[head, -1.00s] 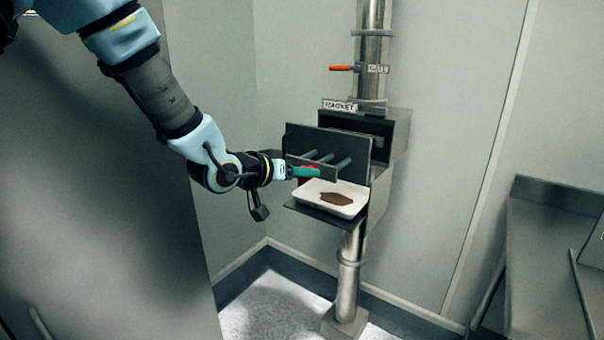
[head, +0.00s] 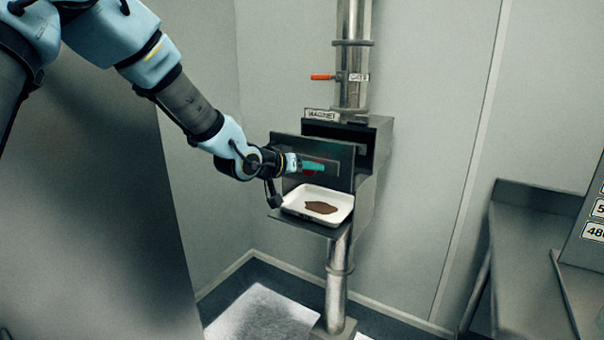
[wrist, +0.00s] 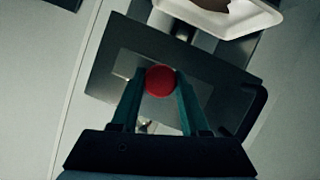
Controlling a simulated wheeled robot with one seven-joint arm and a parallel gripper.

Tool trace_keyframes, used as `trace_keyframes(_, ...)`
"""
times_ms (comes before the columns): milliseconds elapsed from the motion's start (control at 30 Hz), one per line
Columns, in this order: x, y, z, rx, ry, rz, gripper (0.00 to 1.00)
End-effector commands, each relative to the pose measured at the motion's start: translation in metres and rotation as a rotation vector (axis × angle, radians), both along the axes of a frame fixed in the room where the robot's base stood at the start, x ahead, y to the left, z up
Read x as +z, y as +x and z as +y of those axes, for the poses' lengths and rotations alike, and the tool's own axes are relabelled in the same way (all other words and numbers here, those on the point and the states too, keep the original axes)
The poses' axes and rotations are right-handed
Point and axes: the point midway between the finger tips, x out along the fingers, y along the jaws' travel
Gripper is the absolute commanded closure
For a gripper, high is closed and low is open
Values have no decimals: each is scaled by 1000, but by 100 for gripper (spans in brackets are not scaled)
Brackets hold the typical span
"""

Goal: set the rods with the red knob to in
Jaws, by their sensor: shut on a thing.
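The red knob (wrist: 159,80) sits between the two green fingers of my gripper (wrist: 161,74) in the wrist view. In the head view my gripper (head: 318,166) is at the front of the magnet box, and only a little red of the knob (head: 311,172) shows behind the fingers. The knob is on a small flat plate (head: 333,173) that lies close against the larger dark front panel (head: 287,145). No length of rod shows between plate and panel. The panel stands out from the magnet housing (head: 377,140), leaving a dark opening behind it.
A white tray (head: 347,213) with brown powder (head: 320,207) rests on a shelf just below the panel. A vertical steel pipe (head: 352,95) with an orange gate handle (head: 322,77) rises above. A metal bench (head: 530,240) is at the right. A grey wall stands at the left.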

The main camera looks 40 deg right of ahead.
Motion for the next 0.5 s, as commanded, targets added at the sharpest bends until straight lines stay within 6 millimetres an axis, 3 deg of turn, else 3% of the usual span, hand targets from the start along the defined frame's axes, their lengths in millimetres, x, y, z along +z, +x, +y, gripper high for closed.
trace_keyframes(167,1,1,0,2,-1,1,100)
trace_keyframes(200,0,1,0,2,-1,1,52)
trace_keyframes(433,0,0,1,1,0,1,26)
trace_keyframes(500,0,0,1,1,0,1,25)
